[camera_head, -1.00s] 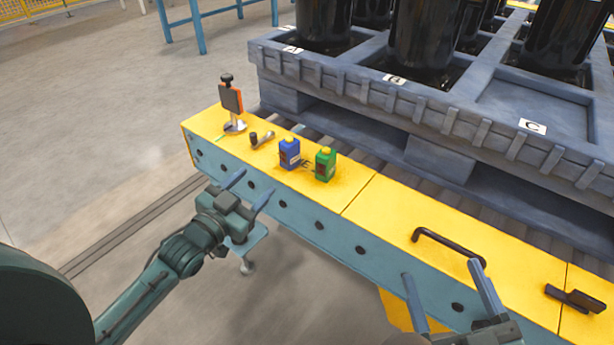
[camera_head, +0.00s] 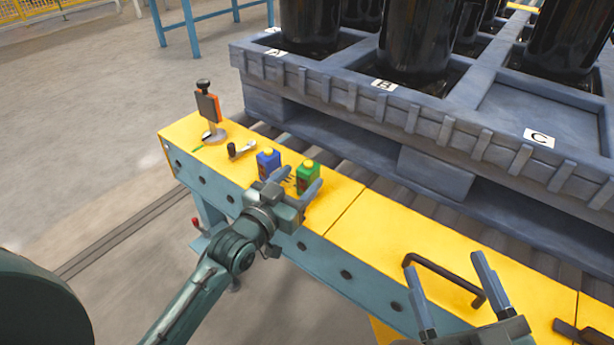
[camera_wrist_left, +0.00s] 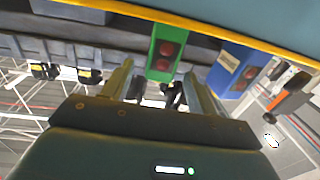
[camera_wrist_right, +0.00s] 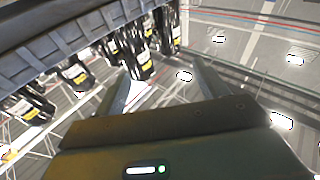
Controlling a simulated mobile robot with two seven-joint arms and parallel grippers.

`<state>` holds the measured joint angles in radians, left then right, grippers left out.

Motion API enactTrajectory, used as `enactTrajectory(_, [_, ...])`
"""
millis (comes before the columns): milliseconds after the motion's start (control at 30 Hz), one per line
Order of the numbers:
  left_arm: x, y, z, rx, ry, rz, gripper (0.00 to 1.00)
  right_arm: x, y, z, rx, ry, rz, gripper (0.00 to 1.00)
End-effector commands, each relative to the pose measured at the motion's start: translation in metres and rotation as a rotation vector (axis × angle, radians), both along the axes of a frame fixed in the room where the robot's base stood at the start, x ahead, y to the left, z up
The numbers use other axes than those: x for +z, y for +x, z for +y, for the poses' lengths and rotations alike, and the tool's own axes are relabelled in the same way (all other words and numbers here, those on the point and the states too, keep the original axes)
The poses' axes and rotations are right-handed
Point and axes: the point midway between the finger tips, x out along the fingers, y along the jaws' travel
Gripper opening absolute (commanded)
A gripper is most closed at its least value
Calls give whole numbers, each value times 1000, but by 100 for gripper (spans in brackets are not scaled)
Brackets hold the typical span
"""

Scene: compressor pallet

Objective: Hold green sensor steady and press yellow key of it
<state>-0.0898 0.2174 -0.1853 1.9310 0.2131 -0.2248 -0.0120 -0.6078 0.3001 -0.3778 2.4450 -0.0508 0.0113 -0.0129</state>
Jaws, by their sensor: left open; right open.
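The green sensor (camera_head: 308,174) stands upright on the yellow bench top, with a yellow key (camera_head: 309,163) on its top. My left gripper (camera_head: 295,182) is open and just in front of it, with its fingers pointing at it. In the left wrist view the green sensor (camera_wrist_left: 165,53) shows between and beyond the two open fingers (camera_wrist_left: 158,85); its face has two dark red round spots. I cannot tell whether a finger touches it. My right gripper (camera_head: 450,290) is open and empty near the black handle at the bench's front edge.
A blue sensor (camera_head: 268,163) with a yellow top stands close left of the green one. Left of it are a small dark-ended tool (camera_head: 240,149) and an orange-faced stand (camera_head: 208,108). A black handle (camera_head: 445,277) is on the right. A pallet (camera_head: 420,130) is behind.

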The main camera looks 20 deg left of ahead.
Motion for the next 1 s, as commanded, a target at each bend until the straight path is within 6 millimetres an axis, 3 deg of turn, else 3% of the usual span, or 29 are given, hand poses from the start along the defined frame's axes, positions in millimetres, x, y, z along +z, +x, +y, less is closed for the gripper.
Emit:
enactTrajectory(100, [-2,19,-5,0,-1,-2,58,-4,0,1,9,15,0,73])
enactTrajectory(300, [-1,36,-10,0,-1,-1,58,1,2,1,13,20,-31,73])
enactTrajectory(667, [0,39,-11,0,0,1,57,9,2,1,19,23,-53,73])
enactTrajectory(1000, [0,39,-10,0,0,0,30,8,3,1,19,21,-52,73])
